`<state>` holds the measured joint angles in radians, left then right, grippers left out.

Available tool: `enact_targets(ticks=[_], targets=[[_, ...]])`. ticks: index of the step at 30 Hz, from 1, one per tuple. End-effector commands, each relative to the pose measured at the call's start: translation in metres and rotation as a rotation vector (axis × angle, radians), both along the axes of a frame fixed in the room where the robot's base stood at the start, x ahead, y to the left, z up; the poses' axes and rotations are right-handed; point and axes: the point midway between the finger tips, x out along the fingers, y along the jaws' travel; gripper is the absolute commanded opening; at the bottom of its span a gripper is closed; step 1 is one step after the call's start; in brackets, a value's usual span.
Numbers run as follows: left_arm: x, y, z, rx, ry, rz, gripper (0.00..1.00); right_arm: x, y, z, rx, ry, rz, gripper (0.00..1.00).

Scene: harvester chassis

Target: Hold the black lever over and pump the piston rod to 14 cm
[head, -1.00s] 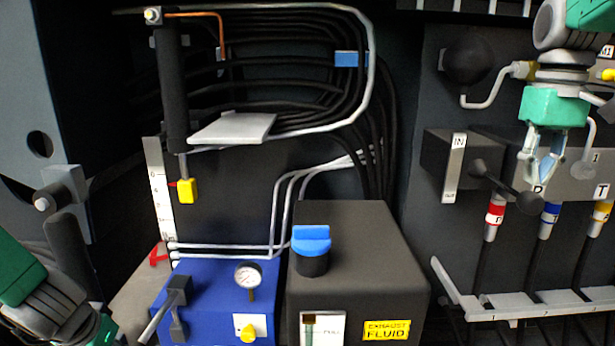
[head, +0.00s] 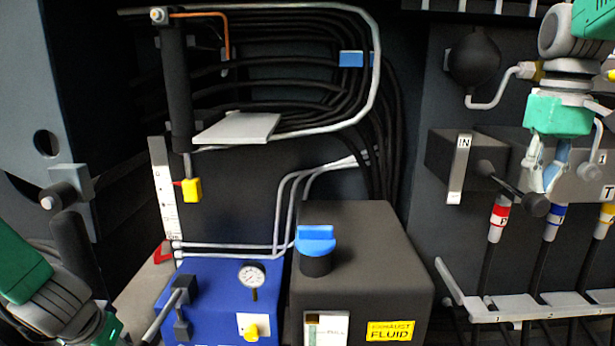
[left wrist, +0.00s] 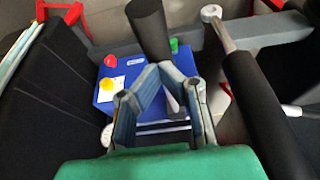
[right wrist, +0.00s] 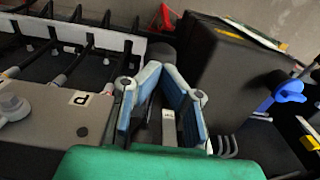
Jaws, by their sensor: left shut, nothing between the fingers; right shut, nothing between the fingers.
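The black lever (head: 512,187) sticks out of the valve block beside the IN plate, its round knob down to the right. My right gripper (head: 548,184) points down at the P block, its tips just above the knob; contact is unclear. Its fingers, also in the right wrist view (right wrist: 165,72), are shut and empty.
The blue pump box (head: 215,300) carries a gauge (head: 252,275) and a black-headed handle (head: 183,292). A dark fluid tank (head: 370,255) with a blue cap stands beside it. Hoses and a grey rail (head: 530,306) lie below the valve block. A grey bracket (head: 75,187) juts in at left.

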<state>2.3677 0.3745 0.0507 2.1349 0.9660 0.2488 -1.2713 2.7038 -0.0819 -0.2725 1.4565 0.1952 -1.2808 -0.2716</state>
Motion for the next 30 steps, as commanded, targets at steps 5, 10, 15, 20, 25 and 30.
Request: enact_targets(ticks=[5,10,15,20,25,30], targets=[[0.0,0.0,0.0,0.0,0.0,0.0,0.0,0.0,0.0,-0.01,0.001,0.002,0.0,0.0],[0.0,0.0,0.0,0.0,0.0,0.0,0.0,-0.001,0.0,-0.018,0.001,0.003,0.0,0.0],[0.0,0.0,0.0,0.0,0.0,0.0,0.0,0.0,0.0,-0.027,0.001,0.002,0.0,0.0],[0.0,0.0,0.0,0.0,0.0,0.0,0.0,0.0,0.0,-0.035,0.001,0.002,0.0,0.0],[0.0,0.0,0.0,0.0,0.0,0.0,0.0,-0.001,0.0,-0.044,0.001,0.003,0.0,0.0],[0.0,0.0,0.0,0.0,0.0,0.0,0.0,-0.001,0.0,-0.053,0.002,0.004,0.0,0.0]])
